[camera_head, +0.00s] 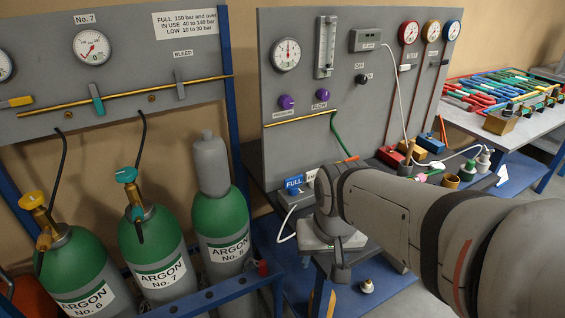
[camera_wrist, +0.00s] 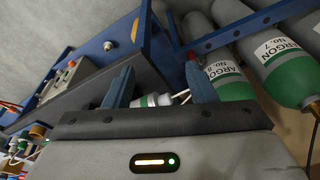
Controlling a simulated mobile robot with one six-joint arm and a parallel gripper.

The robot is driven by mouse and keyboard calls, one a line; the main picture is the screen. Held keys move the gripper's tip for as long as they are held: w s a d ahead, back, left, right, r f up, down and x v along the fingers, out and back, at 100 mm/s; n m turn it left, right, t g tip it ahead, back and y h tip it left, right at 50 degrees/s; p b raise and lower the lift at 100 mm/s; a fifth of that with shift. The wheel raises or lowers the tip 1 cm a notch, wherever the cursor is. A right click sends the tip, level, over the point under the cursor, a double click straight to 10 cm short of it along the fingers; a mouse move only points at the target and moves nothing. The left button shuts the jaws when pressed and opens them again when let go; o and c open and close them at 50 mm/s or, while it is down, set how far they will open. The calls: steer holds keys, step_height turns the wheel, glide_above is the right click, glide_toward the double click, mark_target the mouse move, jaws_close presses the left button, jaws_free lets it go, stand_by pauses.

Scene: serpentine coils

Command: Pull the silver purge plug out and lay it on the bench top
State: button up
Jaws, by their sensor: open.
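My gripper (camera_head: 341,262) points down beyond the front edge of the bench in the head view, partly hidden by my own arm. In the wrist view my gripper (camera_wrist: 160,90) is open, with its two blue-grey fingers apart. A small white cylinder with a green band (camera_wrist: 150,100) shows between the fingers, partly hidden by the gripper body. I cannot tell whether it touches them. I cannot make out the silver purge plug for certain in either view. The grey bench top (camera_wrist: 62,88) shows at the left of the wrist view.
Green argon cylinders (camera_head: 221,222) stand in a blue rack at the left. A gauge panel (camera_head: 330,125) rises behind the bench. Small blocks and fittings (camera_head: 425,153) crowd the bench's right part. A blue lower shelf (camera_head: 385,296) carries a small pale knob (camera_head: 367,286).

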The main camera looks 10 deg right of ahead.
steer(key=w+f+m+p, duration=0.1)
steer(key=w+m+p, duration=0.2)
steer(key=w, duration=0.3)
steer(key=w+d+f+m+g+p, duration=0.1)
steer(key=w+m+p, duration=0.3)
steer(key=w+m, duration=0.1)
steer(key=w+f+m+g+p, duration=0.1)
steer(key=w+m+p, duration=0.3)
steer(key=w, duration=0.4)
steer(key=shift+w+d+f+m, duration=0.1)
steer(key=shift+d+f+m, duration=0.2)
steer(key=shift+d, duration=0.1)
steer(key=shift+w+f+m, duration=0.25)
steer(key=shift+f+m, duration=0.05)
steer(key=shift+f, duration=0.25)
step_height(320, 180, down, 9)
steer(key=b, duration=0.6)
steer(key=shift+r, duration=0.1)
steer(key=shift+r, duration=0.1)
jaws_close()
